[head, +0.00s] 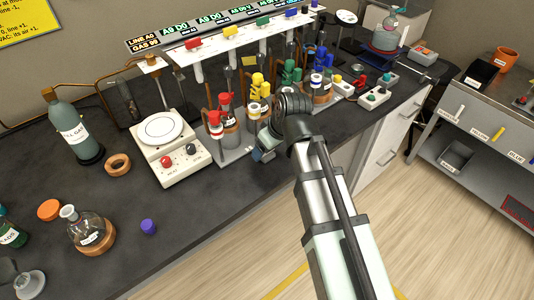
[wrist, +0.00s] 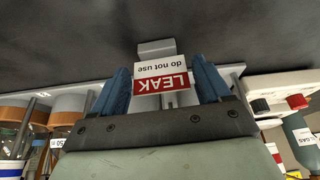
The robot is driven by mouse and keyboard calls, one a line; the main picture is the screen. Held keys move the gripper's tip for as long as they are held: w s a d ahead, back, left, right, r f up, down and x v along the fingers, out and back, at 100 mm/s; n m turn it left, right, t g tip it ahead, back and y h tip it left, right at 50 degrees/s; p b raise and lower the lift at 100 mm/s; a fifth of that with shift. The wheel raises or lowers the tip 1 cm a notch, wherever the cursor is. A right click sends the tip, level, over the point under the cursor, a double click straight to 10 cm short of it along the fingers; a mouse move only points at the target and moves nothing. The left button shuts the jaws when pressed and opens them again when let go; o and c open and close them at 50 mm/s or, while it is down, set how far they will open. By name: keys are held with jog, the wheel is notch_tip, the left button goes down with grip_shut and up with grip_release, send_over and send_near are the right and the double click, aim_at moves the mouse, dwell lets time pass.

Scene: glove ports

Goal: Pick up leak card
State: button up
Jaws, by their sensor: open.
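The leak card (wrist: 162,68) is a small white and red card reading "LEAK do not use", upside down in the wrist view. A grey block (wrist: 157,47) shows just beyond its edge. My gripper (wrist: 161,75) is open, with one blue finger on each side of the card. A gap shows beside the card at each finger, so it does not look gripped. In the head view my gripper (head: 264,150) is low over the dark bench, in front of the glassware stands. I cannot make out the card there; my arm or gripper likely hides it.
Stands with red-, yellow- and green-capped glassware (head: 228,125) stand close behind my gripper. A hotplate (head: 165,145) is to the left, and a small control box (head: 372,97) to the right. A purple stopper (head: 148,226) lies near the front edge.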

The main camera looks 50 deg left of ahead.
jog(key=shift+x, duration=0.95)
jog(key=c, duration=0.7)
